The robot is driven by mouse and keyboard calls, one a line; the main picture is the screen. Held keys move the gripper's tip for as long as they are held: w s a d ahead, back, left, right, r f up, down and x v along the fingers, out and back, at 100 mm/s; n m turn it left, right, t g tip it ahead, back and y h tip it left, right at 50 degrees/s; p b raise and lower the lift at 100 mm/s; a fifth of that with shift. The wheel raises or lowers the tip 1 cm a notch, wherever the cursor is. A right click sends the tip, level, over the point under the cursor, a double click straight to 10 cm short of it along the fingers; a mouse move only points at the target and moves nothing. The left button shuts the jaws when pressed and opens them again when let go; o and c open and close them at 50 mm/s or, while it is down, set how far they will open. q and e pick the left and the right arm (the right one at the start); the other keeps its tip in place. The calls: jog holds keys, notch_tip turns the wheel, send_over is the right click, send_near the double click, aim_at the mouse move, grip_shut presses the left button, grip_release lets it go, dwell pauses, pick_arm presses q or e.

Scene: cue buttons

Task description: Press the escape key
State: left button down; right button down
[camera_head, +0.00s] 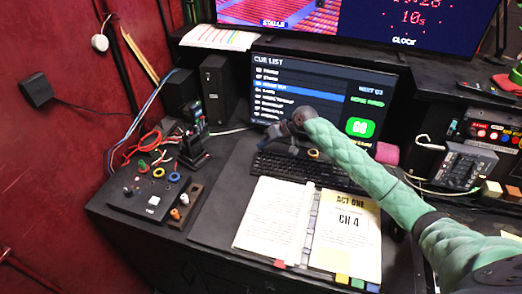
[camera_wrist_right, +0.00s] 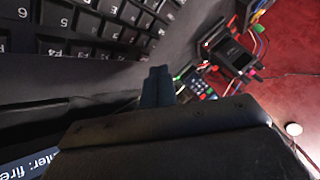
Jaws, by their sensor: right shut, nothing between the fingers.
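The black keyboard (camera_head: 300,171) lies on the desk below the cue list monitor. It also shows at the upper left of the right wrist view (camera_wrist_right: 88,22), with number and F-row keys in sight. I cannot make out the escape key's label; the end of the F-row lies close to my fingertips. My right gripper (camera_head: 274,134) is over the keyboard's far left part, in front of the monitor. In the right wrist view its fingertips (camera_wrist_right: 158,84) are together and empty, beside the keyboard's corner. I cannot tell whether they touch a key. My left gripper is out of view.
The cue list monitor (camera_head: 322,98) stands close behind the gripper. An open script binder (camera_head: 273,214) lies in front of the keyboard. A black button box (camera_head: 150,196) and cables are at the left. A control box (camera_head: 463,166) is at the right.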

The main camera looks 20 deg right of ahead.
jog(key=shift+r+p, duration=1.75)
jog(key=shift+r, duration=0.75)
jog(key=shift+f, duration=0.1)
